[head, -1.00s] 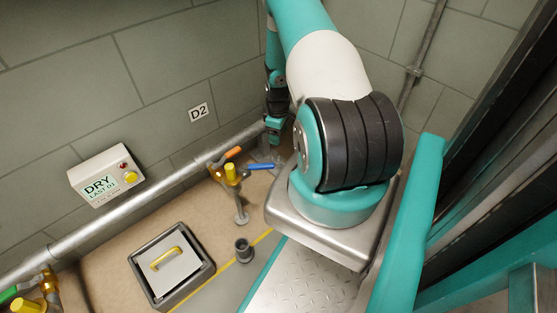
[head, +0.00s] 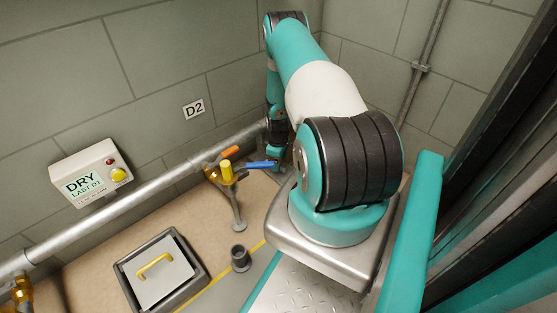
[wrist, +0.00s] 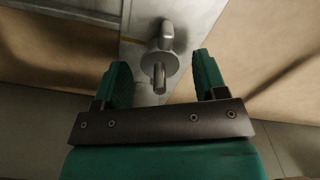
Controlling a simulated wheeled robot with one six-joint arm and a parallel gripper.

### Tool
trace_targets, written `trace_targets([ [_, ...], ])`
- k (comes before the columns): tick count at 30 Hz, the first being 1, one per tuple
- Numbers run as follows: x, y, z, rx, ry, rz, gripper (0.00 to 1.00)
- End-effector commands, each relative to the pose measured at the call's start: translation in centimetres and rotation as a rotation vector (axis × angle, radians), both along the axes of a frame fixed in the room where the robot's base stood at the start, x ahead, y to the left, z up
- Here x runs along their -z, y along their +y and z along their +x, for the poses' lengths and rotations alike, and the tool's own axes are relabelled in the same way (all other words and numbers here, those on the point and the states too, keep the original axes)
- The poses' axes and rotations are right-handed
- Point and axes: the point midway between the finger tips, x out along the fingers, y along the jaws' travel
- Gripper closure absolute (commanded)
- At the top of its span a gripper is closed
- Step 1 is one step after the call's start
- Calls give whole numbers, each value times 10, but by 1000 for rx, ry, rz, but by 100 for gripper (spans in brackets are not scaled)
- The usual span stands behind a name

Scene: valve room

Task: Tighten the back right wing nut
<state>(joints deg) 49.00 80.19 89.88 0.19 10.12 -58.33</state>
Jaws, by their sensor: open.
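In the wrist view, a grey metal fitting (wrist: 162,64) with a round flange and two blunt lobes shows just beyond and between my fingertips. It may be the back right wing nut, but I cannot tell for sure. My gripper (wrist: 163,78) is open, with one green finger on each side and a gap to the fitting on both sides. The fitting appears apart from the fingers. In the head view, the end of my arm hangs low by the wall behind the blue-handled valve, and the fingers and wing nuts cannot be made out.
A silver pipe (head: 150,195) runs along the wall. A brass valve (head: 212,172) with orange, blue and yellow parts stands close to my arm.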

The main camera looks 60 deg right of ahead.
Motion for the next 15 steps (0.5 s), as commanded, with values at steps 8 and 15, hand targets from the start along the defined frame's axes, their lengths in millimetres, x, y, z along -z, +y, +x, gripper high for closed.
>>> trace_targets([
  [8,0,0,0,0,0,0,82],
  [15,-1,0,0,24,1,1,82],
])
